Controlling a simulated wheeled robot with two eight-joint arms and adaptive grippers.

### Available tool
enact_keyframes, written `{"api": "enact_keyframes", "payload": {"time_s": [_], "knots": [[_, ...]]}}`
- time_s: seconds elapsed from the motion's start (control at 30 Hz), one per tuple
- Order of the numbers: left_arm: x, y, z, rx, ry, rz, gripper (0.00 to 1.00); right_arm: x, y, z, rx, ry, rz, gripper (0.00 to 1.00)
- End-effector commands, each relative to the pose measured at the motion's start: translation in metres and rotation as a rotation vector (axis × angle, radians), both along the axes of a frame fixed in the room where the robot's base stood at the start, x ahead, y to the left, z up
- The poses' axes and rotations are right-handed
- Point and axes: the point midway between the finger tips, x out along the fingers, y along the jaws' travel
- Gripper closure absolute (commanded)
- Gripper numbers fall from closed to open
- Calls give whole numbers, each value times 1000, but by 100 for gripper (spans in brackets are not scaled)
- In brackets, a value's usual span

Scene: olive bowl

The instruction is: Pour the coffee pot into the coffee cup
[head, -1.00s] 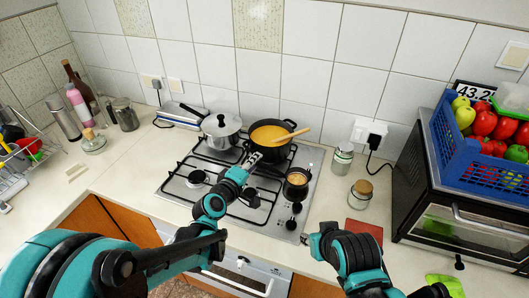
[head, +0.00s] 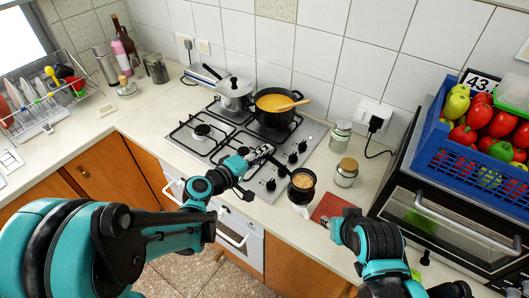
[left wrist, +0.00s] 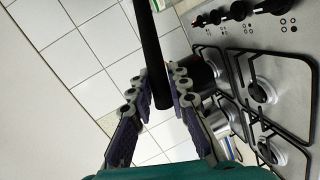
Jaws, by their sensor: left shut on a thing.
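My left gripper (head: 264,152) is shut on the long black handle of the small dark coffee pot (head: 292,189). The pot holds light-brown coffee and looks nearly level, by the hob's front right corner. In the left wrist view the black handle (left wrist: 154,60) runs between the two fingers of my left gripper (left wrist: 160,100). A white, cup-like thing (head: 304,212) shows just below the pot; the pot hides much of it.
The gas hob (head: 206,150) carries a large pot of orange soup (head: 274,119) with a wooden spoon and a lidded steel pot (head: 234,98). A red board (head: 332,207) and a glass jar (head: 346,174) are right of the coffee pot. A blue crate (head: 452,150) sits on the oven.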

Motion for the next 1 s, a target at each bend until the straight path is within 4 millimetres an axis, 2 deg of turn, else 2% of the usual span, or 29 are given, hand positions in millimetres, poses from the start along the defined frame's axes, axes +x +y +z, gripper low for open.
{"api": "enact_keyframes", "payload": {"time_s": [0.47,0.6,1.0], "knots": [[0,0,-38,-1,1,0,100,0,0,-31,0,0,0,67],[1,-2,-32,22,34,-3,100,0,0,-16,0,0,0,67],[3,-3,-32,97,145,-2,100,0,0,14,0,0,0,67]]}}
